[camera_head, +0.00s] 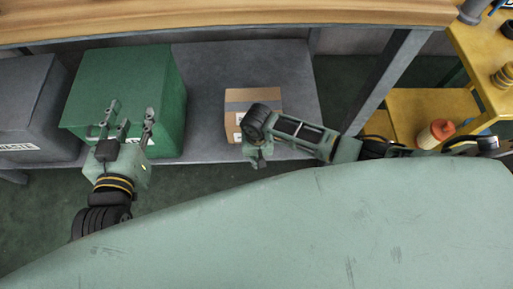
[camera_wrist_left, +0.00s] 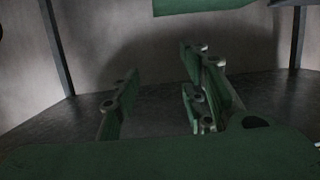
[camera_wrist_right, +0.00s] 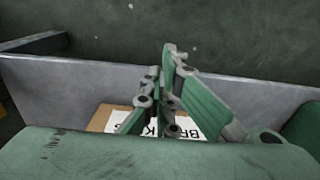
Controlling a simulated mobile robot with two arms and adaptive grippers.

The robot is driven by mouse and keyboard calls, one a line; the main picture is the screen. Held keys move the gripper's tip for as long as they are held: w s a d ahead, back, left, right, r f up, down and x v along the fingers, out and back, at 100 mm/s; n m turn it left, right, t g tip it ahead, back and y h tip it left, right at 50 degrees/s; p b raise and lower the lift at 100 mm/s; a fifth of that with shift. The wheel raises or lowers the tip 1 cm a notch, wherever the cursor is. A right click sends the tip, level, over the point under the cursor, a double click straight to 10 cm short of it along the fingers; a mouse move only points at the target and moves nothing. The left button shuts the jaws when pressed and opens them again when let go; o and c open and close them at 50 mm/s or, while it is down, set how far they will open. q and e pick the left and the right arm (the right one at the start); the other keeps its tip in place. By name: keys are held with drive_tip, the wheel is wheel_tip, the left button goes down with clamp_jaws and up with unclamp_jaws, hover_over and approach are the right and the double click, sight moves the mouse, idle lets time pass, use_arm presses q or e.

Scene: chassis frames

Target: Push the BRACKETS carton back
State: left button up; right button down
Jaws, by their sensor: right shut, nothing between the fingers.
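The BRACKETS carton (camera_head: 262,103) is a small brown box with a grey tape strip, standing on the grey lower shelf under the wooden bench. Its white label shows partly in the right wrist view, where the carton (camera_wrist_right: 102,117) lies behind the fingers. My right gripper (camera_head: 258,160) is at the carton's front, pointing down, with its fingers shut and empty. I cannot tell whether it touches the carton. My left gripper (camera_head: 128,112) is open and empty, in front of the green box. Its spread fingers also show in the left wrist view (camera_wrist_left: 160,105).
A green box (camera_head: 150,75) and a grey bin labelled WASTE (camera_head: 30,100) stand left of the carton. The grey shelf (camera_head: 205,70) is bare around the carton. A grey bench leg (camera_head: 390,75) and a yellow rack (camera_head: 480,50) stand to the right.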

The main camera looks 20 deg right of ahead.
drive_tip(key=w, duration=0.1)
drive_tip(key=w+f+b, duration=0.1)
drive_tip(key=w+d+b, duration=0.1)
drive_tip(key=shift+w+f, duration=0.25)
drive_tip(key=shift+f, duration=0.15)
use_arm(q)
wheel_tip(320, 180, up, 13)
drive_tip(key=d+t+h, duration=0.1)
drive_tip(key=t+h, duration=0.1)
drive_tip(key=t, duration=0.5)
drive_tip(key=shift+s+d+r+h, duration=0.2)
drive_tip(key=shift+s+d+h, duration=0.05)
drive_tip(key=shift+d+h, duration=0.15)
use_arm(e)
drive_tip(key=shift+w+d+r, duration=0.1)
drive_tip(key=shift+w, duration=0.1)
